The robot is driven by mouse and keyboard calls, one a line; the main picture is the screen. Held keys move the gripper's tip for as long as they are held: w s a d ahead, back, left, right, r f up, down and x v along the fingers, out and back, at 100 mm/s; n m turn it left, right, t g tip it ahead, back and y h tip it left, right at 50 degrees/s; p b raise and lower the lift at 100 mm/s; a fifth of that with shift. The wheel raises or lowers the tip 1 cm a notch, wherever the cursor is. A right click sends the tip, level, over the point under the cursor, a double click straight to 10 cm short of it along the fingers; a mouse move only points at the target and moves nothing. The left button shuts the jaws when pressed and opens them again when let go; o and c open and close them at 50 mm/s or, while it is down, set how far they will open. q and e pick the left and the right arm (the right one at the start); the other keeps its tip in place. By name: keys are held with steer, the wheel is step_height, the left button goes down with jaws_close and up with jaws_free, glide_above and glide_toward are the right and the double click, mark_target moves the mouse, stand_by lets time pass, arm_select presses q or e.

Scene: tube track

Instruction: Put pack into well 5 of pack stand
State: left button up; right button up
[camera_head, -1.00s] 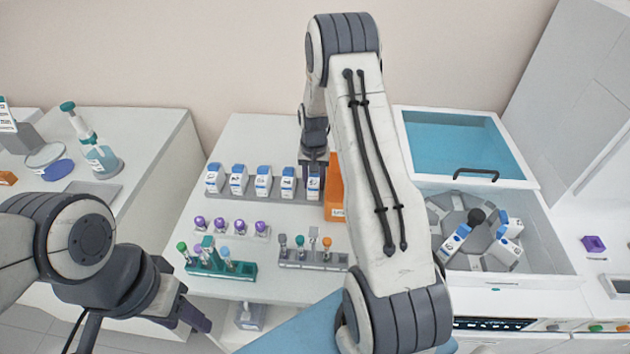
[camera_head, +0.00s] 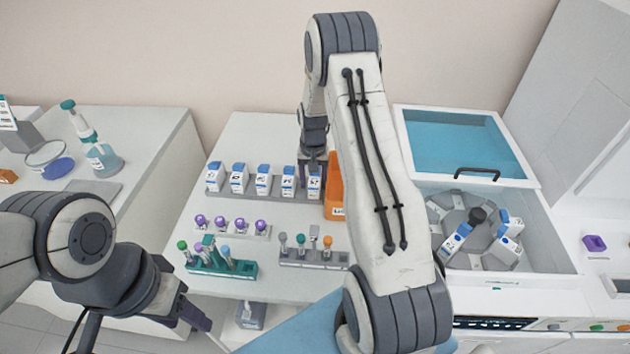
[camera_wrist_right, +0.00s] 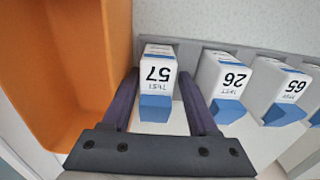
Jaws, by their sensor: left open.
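The pack stand (camera_head: 222,196) is a grey rail on the white table, holding a row of white packs with blue caps. The pack marked 57 (camera_wrist_right: 158,72) stands upright in the rightmost well in the head view, at the end of the row. It also shows in the head view (camera_head: 314,185). My right gripper (camera_wrist_right: 158,90) has one finger on each side of this pack, with narrow gaps visible in the right wrist view. It looks open; any contact deeper down is hidden. My left gripper (camera_head: 200,318) is open and empty beyond the table's front-left corner.
An orange bin (camera_wrist_right: 75,65) stands beside pack 57. Neighbouring packs marked 26 (camera_wrist_right: 228,78) and 65 (camera_wrist_right: 285,90) stand close. Tube racks, one teal (camera_head: 225,266), sit nearer the front. An open-lidded centrifuge (camera_head: 480,225) holding packs is at right.

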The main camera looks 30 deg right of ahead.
steer(key=shift+s+d, duration=0.15)
steer(key=shift+d, duration=0.05)
steer(key=shift+r, duration=0.25)
step_height(320, 180, up, 9)
steer(key=shift+f+b, duration=0.1)
steer(key=shift+b, duration=1.15)
steer(key=shift+a+r, duration=0.15)
steer(key=shift+r, duration=0.45)
